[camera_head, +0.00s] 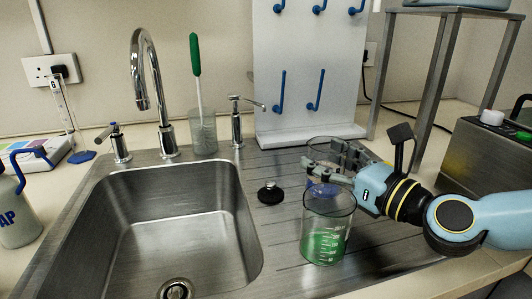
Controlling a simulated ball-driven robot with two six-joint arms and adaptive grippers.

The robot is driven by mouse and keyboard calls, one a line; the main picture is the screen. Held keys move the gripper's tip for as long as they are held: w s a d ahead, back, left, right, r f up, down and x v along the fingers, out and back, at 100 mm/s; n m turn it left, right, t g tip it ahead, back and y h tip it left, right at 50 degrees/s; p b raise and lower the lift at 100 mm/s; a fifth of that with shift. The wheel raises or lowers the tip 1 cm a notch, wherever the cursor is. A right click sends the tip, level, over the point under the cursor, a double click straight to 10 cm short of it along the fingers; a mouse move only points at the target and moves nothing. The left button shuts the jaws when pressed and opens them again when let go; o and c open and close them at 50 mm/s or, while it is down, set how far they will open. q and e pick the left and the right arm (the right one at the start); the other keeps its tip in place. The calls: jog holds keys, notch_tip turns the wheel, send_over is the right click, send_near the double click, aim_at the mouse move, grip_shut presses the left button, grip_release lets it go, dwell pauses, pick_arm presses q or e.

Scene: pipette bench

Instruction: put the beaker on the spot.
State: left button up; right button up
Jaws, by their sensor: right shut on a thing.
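A clear beaker with green liquid (325,240) stands upright on the steel drainboard, right of the sink. Just behind it is a second clear beaker (322,146), whose rim shows above my fingers. My right gripper (330,168) comes in from the right and is shut around this rear beaker. A blue patch shows under the fingers, behind the front beaker's rim; I cannot tell if it is liquid or a mark. The rear beaker's lower part is mostly hidden. No spot shows clearly. My left gripper is out of view.
The sink (170,215) lies to the left, with a tap (140,80) behind it. A black plug (270,193) lies on the drainboard. A white peg rack (308,75), a brush in a glass (202,135), a metal stand (435,75) and a steel device (487,155) stand around.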

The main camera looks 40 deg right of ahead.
jog(key=w, duration=0.4)
jog(key=w+d, duration=0.1)
jog(key=w, duration=0.7)
jog(key=shift+w+d+r, duration=0.1)
jog(key=shift+w+d, duration=0.1)
jog(key=shift+w, duration=0.1)
jog(key=w+p, duration=0.1)
jog(key=w, duration=0.1)
jog(key=shift+w+d+r, duration=0.1)
jog(key=shift+w+d, duration=0.05)
jog(key=shift+w, duration=0.25)
jog(key=shift+w+f+b, duration=0.25)
jog(key=shift+f+b, duration=0.25)
jog(key=shift+f, duration=0.25)
jog(key=shift+s+f, duration=0.1)
jog(key=shift+f, duration=0.05)
jog(key=shift+f, duration=0.15)
jog(key=o, duration=1.3)
jog(key=shift+c, duration=0.2)
